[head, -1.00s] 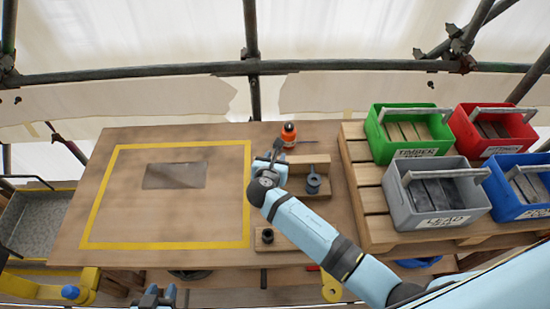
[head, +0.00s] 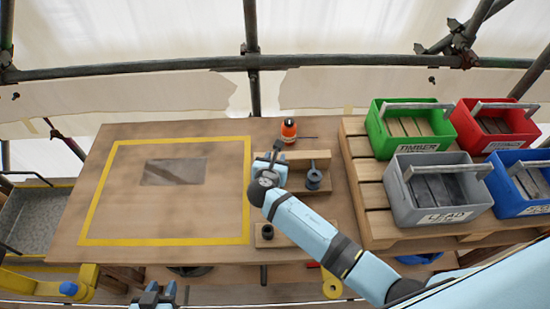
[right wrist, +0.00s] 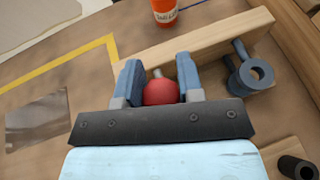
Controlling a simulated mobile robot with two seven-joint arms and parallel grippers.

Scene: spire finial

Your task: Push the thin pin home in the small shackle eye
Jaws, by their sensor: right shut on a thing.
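In the head view my right gripper (head: 274,158) is over the wooden fixture, its fingers small and partly hidden by my wrist. In the right wrist view its two blue fingers (right wrist: 160,82) are shut on a red round knob (right wrist: 161,93). A short grey pin end (right wrist: 157,73) shows beyond the knob, against a wooden block. A dark grey-blue ringed fitting (right wrist: 262,71), perhaps a shackle, stands apart to the right; it also shows in the head view (head: 313,180). Any eye at the pin is hidden. My left gripper (head: 157,292) is empty and open at the bottom edge.
The wooden block (right wrist: 215,42) rises just beyond the fingers. An orange bottle (head: 289,131) stands behind it. A black cylinder (head: 267,232) sits on a small board nearer the front. Coloured crates fill the pallet (head: 370,205) at right. The yellow-taped table area (head: 120,200) is mostly free.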

